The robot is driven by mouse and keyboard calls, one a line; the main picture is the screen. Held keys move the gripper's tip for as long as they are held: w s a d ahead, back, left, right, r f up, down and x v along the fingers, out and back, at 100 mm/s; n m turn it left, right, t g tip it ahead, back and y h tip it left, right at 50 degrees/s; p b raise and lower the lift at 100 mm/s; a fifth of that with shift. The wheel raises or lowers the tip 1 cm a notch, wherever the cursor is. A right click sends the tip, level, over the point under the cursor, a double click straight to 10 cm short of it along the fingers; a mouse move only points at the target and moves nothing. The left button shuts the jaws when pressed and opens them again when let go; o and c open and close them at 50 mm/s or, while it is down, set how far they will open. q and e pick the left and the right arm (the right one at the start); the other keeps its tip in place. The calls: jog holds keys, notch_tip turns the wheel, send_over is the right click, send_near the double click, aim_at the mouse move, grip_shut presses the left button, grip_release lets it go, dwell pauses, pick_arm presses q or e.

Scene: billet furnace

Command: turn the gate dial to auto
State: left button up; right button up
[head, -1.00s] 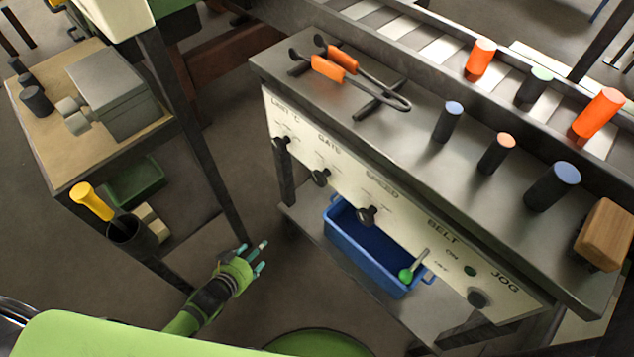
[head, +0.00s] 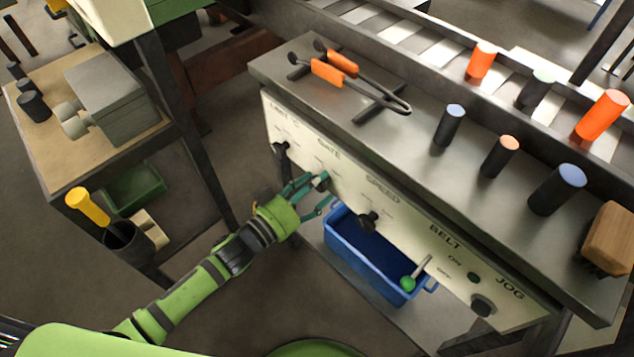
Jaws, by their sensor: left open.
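The gate dial (head: 321,183) is a small black knob under the GATE label on the pale control panel (head: 345,187). Its pointer direction is too small and covered to tell. My left gripper (head: 318,194) is open, its teal fingers at the panel on either side of the gate dial. Whether they touch the dial I cannot tell. My right gripper is not in view.
Other dials flank it: one at the left (head: 281,149) and the speed dial (head: 368,220). A green-tipped belt lever (head: 409,282) and a blue bin (head: 350,250) are to the right. Orange-handled tongs (head: 328,72) and several cylinders lie or stand above.

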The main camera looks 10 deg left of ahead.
pick_arm(q)
jog(key=shift+w+d, duration=0.2)
jog(key=shift+w, duration=0.05)
jog(key=c, duration=1.2)
jog(key=shift+o, duration=0.2)
